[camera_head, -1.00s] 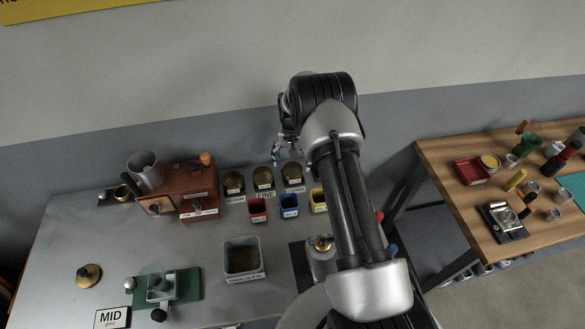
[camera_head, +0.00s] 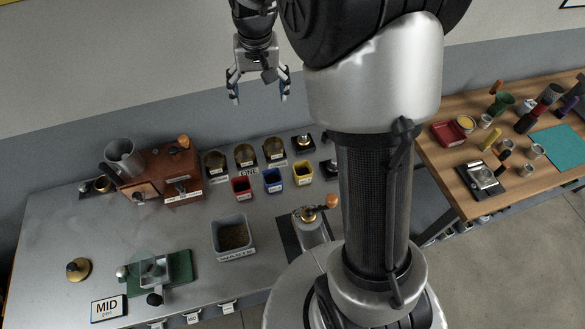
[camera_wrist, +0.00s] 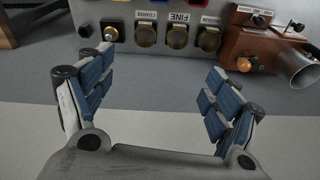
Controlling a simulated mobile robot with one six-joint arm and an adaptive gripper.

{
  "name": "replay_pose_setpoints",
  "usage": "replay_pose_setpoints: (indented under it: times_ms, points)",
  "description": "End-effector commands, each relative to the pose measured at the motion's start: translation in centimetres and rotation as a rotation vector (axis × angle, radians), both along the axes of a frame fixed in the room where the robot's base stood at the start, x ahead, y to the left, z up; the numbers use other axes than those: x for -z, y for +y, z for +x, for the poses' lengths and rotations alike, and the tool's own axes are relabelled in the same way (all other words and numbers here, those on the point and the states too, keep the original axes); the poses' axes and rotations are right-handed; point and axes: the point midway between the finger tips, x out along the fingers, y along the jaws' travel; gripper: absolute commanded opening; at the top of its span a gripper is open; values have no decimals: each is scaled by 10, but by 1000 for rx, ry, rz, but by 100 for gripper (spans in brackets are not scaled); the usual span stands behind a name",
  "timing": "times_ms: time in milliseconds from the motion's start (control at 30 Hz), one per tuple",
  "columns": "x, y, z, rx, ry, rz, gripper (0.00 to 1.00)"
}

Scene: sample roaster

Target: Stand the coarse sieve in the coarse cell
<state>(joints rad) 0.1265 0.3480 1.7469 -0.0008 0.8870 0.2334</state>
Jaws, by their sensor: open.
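Three round brass-rimmed pieces stand side by side at the back of the grey bench behind name labels. In the wrist view, the labels read coarse (camera_wrist: 146,15), fine (camera_wrist: 180,17) and medium (camera_wrist: 211,20). The brass piece at the coarse label (camera_wrist: 146,36) is the rightmost of the three in the head view (camera_head: 274,150). I cannot tell for sure whether these pieces are sieves or the cells themselves. My gripper (camera_head: 260,98) is open and empty, high above and behind the row. Its spread fingers also frame the wrist view (camera_wrist: 160,64).
Red (camera_head: 241,188), blue (camera_head: 272,181) and yellow (camera_head: 303,174) bins stand before the row. A wooden grinder (camera_head: 165,176) stands left, a dark stand with a brass knob (camera_head: 304,142) right. A waste bin (camera_head: 233,235) stands mid-bench. A wooden table (camera_head: 465,205) is at right.

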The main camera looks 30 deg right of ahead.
Motion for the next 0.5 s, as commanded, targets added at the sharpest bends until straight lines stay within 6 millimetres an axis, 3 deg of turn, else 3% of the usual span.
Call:
replay_pose_setpoints:
  times_ms: [33,200,333,500]
  points:
    - [-22,7,-19,-25,-23,-5,82]
    - [-67,27,-83,-107,-80,-22,82]
    - [-88,39,-136,-168,-123,-37,82]
    - [-95,52,-204,-248,-177,-55,82]
